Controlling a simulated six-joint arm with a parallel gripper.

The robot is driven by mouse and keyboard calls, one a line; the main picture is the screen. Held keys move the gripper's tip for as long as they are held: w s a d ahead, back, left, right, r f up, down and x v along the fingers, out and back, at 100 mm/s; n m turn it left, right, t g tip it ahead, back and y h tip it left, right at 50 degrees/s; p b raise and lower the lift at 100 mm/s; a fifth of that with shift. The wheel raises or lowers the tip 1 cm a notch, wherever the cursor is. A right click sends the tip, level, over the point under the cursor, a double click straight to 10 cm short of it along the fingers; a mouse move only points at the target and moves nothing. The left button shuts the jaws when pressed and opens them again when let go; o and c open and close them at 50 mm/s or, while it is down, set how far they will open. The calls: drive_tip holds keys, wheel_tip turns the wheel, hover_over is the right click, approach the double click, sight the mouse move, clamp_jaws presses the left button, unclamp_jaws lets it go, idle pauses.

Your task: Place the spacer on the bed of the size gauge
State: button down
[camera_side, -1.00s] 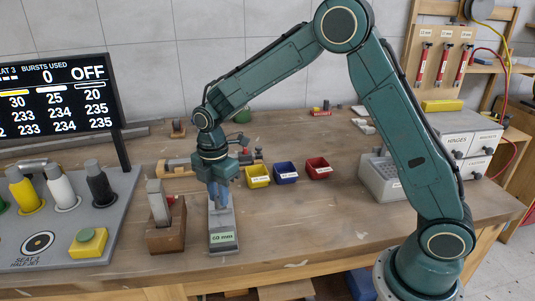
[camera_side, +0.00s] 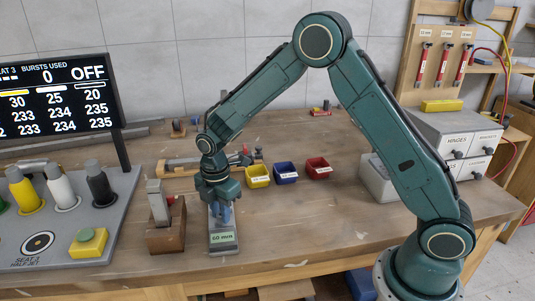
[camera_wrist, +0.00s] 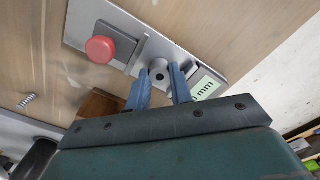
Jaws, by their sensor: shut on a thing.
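The spacer (camera_wrist: 158,66) is a small grey ring with a dark hole. It sits between my blue fingertips, over the gauge bed between the bar and the end block. My gripper (camera_wrist: 163,82) is shut on it and points down at the gauge. I cannot tell whether the spacer touches the bed. The side view hides it.
A wooden block with a metal piece (camera_side: 166,238) stands close left of the gauge. Yellow (camera_side: 257,176), blue (camera_side: 285,172) and red (camera_side: 318,168) bins stand behind to the right. The bench right of the gauge is clear.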

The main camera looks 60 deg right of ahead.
drive_tip(key=shift+f, duration=0.15)
drive_tip(key=c, duration=1.5)
unclamp_jaws()
wheel_tip(320, 180, up, 12)
drive_tip(key=shift+r, duration=0.2)
